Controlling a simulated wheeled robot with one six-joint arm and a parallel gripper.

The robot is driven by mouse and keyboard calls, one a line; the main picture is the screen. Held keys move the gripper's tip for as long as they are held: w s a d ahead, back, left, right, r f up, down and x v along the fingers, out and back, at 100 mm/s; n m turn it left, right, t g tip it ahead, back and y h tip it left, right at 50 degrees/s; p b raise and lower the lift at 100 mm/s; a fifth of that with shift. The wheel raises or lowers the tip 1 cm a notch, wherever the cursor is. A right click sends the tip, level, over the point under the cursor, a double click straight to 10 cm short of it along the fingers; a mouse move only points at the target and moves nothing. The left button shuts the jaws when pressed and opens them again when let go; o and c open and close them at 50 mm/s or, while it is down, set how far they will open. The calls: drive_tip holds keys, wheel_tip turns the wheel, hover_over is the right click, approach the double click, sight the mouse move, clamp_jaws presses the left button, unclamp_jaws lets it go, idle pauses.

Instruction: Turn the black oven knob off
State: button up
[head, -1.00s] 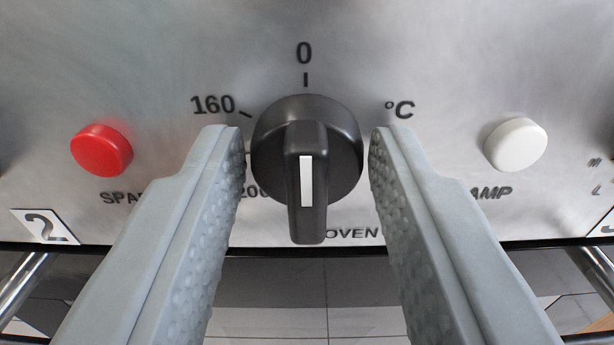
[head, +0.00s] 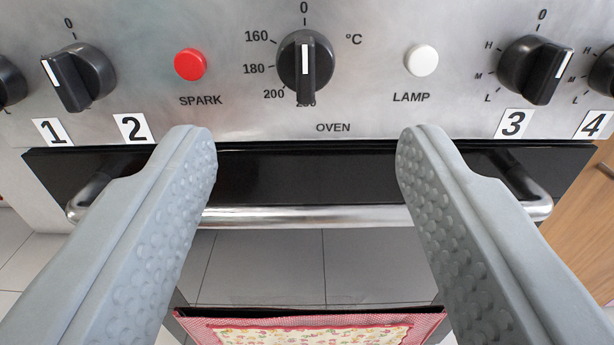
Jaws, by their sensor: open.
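The black oven knob (head: 290,72) sits on the steel panel above the word OVEN, at the top middle of the head view. Its grip stands upright, and the white line on it points up at the 0 mark. The scale marks 160, 180 and 200 run down its left side. My gripper (head: 305,135) is wide open and empty. Its two grey fingers are apart from the knob, with their tips in front of and below it, one to each side.
A red SPARK button (head: 190,64) and a white LAMP button (head: 421,60) flank the knob. Other black knobs (head: 88,72) (head: 520,62) stand further out. Below are the oven handle bar (head: 300,217) and a floral cloth (head: 310,333) with a red border.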

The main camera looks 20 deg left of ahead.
drive_tip(key=v, duration=0.7)
drive_tip(key=shift+s, duration=0.3)
drive_tip(key=shift+d, duration=0.1)
